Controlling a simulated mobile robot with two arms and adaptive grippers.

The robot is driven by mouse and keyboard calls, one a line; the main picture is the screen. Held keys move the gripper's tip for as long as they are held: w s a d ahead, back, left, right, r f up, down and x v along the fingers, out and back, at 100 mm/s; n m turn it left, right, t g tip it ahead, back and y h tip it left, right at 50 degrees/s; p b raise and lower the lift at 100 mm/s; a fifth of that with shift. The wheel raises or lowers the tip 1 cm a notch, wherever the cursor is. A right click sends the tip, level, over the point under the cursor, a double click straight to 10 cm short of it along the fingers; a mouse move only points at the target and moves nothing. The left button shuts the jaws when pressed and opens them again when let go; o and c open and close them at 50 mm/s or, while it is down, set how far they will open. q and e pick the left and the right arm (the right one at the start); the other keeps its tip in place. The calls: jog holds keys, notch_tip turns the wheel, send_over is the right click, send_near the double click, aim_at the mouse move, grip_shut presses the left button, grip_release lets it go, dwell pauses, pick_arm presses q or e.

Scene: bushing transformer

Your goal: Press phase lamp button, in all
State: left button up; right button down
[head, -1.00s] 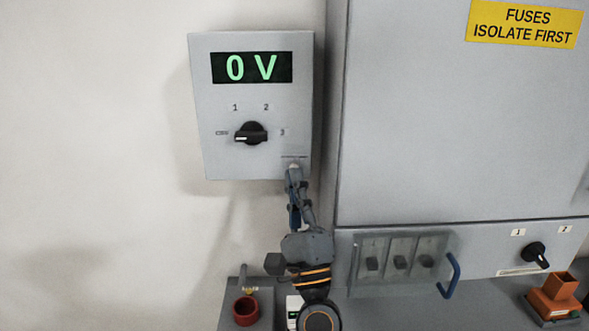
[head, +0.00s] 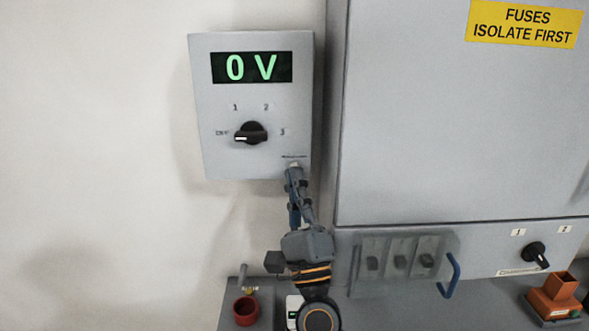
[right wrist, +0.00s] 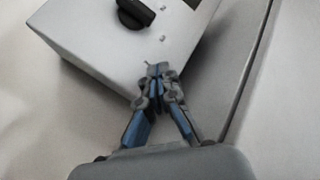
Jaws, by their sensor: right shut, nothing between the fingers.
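A grey wall box (head: 222,90) has a green display (head: 251,67) reading "0 V" and a black rotary knob (head: 251,133) among the marks OFF, 1, 2 and 3. The knob's white mark points left, towards OFF. A small label (head: 294,156) is at the box's lower right; the lamp button is not clearly visible and may be hidden behind my fingertips. My right gripper (head: 294,168) is shut and empty, its tips at the box's lower right corner. In the right wrist view the shut tips (right wrist: 157,69) are at the box's lower edge; I cannot tell whether they touch. My left gripper is not in view.
A large grey cabinet (head: 430,120) with a yellow fuse sign (head: 525,24) stands close at the right. Below it are a panel with switches, a blue handle (head: 450,276) and another black knob (head: 535,255). A red cup-like part (head: 246,311) is at the bottom. The left wall is clear.

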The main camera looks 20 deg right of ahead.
jog(key=shift+w, duration=0.3)
jog(key=shift+w+d, duration=0.15)
jog(key=shift+w, duration=0.25)
dwell(0.9)
jog(key=shift+s, duration=0.1)
jog(key=shift+s+h, duration=0.3)
jog(key=shift+s, duration=0.4)
jog(key=shift+s+a+p, duration=0.15)
jog(key=shift+s+a, duration=0.1)
jog(key=shift+s, duration=0.55)
jog(key=shift+s+a+p, duration=0.1)
jog(key=shift+s+a, duration=0.15)
jog(key=shift+s, duration=0.6)
jog(key=shift+s+a+p, duration=0.15)
jog(key=shift+s+a, duration=0.1)
jog(key=shift+s, duration=0.55)
